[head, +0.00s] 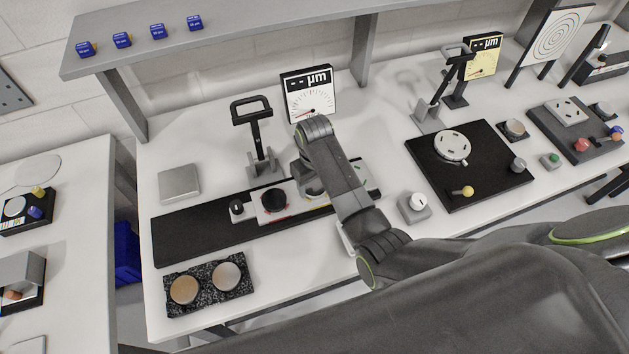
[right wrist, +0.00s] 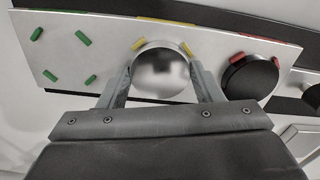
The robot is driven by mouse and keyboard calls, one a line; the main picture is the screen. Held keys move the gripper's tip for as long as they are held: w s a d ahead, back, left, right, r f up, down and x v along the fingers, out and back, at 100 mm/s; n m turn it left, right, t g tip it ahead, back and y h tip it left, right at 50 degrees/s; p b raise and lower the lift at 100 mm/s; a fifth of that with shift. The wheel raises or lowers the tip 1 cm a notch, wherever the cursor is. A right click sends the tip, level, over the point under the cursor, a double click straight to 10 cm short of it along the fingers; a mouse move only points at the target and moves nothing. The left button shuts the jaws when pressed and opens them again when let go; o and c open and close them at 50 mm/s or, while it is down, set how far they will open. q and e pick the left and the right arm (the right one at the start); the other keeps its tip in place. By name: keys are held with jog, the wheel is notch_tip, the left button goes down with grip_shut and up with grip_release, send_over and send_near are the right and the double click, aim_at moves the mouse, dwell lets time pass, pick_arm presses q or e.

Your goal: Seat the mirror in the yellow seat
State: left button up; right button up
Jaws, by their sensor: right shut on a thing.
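The mirror (right wrist: 160,72) is a round, shiny silver disc between the fingers of my right gripper (right wrist: 160,88) in the right wrist view. The gripper is shut on it, one finger on each side. The mirror is over the yellow seat (right wrist: 138,44) on a silver plate (right wrist: 105,35); two yellow marks show at its far edge. I cannot tell whether it touches the plate. In the head view my right gripper (head: 312,182) points down at the plate (head: 292,204), and its wrist hides the mirror. My left gripper is not in view.
A black disc (head: 273,201) sits at the red marks beside the yellow seat. The seat with several green marks (right wrist: 83,40) is empty. A black knob (head: 236,207), a lever clamp (head: 258,140) and a µm gauge (head: 309,97) stand close by. A speckled block (head: 208,306) holds two discs.

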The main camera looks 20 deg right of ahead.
jog(key=o, duration=1.2)
jog(key=shift+f, duration=0.1)
jog(key=shift+r, duration=1.55)
jog(key=o, duration=0.4)
jog(key=shift+c, duration=0.2)
jog(key=shift+r, duration=0.1)
